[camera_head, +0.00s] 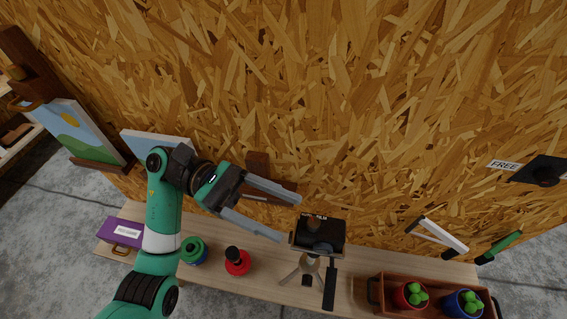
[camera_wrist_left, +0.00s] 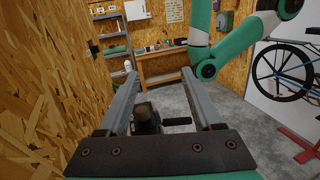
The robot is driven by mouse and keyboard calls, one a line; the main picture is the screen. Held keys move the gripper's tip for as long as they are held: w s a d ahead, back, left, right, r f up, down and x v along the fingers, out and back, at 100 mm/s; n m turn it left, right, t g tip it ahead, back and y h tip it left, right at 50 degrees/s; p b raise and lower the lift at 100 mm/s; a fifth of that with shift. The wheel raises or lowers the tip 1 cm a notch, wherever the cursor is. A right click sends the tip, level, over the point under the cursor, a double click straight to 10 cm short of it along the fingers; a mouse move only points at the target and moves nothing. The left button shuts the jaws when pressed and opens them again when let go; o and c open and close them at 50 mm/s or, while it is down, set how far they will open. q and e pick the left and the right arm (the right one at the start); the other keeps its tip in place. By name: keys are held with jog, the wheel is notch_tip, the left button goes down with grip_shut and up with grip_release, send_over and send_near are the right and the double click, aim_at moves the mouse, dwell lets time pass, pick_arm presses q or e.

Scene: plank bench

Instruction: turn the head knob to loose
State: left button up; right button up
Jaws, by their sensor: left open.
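A small tripod (camera_head: 309,266) with splayed pale legs stands on the plank bench. On top sits a black head or camera block (camera_head: 330,234) with a brownish round knob-like part (camera_head: 313,221) and a long black handle (camera_head: 330,284) pointing toward the front. My left gripper (camera_head: 290,218) is open and empty, its fingertips just left of the block, with a gap. In the left wrist view, a dark block (camera_wrist_left: 147,121) with a black bar (camera_wrist_left: 178,121) shows low between the open fingers. I cannot tell the knob's setting. My right gripper is out of view.
On the bench (camera_head: 265,250) stand a purple box (camera_head: 122,232), a green-blue spool (camera_head: 194,251), a red knobbed item (camera_head: 237,261) and a wooden tray (camera_head: 376,291) with red and blue cups. A chipboard wall (camera_head: 400,110) rises close behind. A "FREE" label (camera_head: 503,165) hangs right.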

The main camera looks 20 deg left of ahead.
pick_arm(q)
notch_tip(320, 180, up, 12)
jog(key=s+d+m+g+h+p, duration=0.1)
jog(key=s+d+m+h+p, duration=0.1)
jog(key=m, duration=0.1)
jog(key=shift+s+d+g, duration=0.3)
jog(key=shift+d, duration=0.05)
